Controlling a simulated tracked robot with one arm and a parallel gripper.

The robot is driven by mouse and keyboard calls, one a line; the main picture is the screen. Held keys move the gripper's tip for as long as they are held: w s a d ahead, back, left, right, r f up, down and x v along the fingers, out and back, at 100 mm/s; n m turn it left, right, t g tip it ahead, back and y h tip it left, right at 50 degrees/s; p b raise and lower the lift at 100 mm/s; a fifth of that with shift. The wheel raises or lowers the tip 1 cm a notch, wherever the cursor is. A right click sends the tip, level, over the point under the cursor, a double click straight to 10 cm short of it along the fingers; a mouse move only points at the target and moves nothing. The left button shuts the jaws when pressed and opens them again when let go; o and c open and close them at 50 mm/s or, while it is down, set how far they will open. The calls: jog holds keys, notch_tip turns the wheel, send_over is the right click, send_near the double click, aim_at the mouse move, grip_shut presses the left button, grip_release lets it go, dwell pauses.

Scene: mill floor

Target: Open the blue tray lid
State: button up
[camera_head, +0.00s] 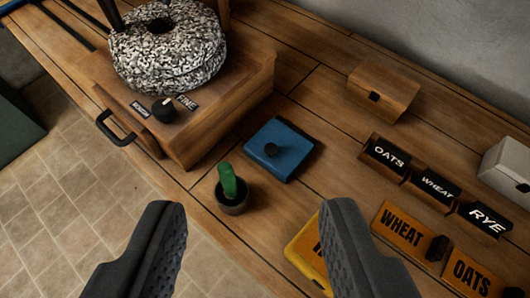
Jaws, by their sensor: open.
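The blue tray lid (291,138) lies flat on the wooden bench, a square panel with a small dark round knob (271,150) on it. It looks closed, and what is under it is hidden. My gripper (258,225) is open and empty. Its two dark fingers come in from the bottom of the picture, nearer to the camera than the lid and apart from it.
A wooden mill with a speckled stone (168,50) is at the upper left. Labelled yellow pieces (401,233), black-labelled blocks (433,187) and a wooden box (383,92) stand right.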

jog(key=w+f+g+p, duration=0.3)
jog(key=w+f+p, duration=0.2)
jog(key=w+p, duration=0.45)
jog(key=g+p, duration=0.4)
jog(key=p, duration=0.4)
send_near(271, 148)
jog(key=shift+n, duration=0.4)
jog(key=x, duration=0.8)
jog(key=shift+w+f, duration=0.1)
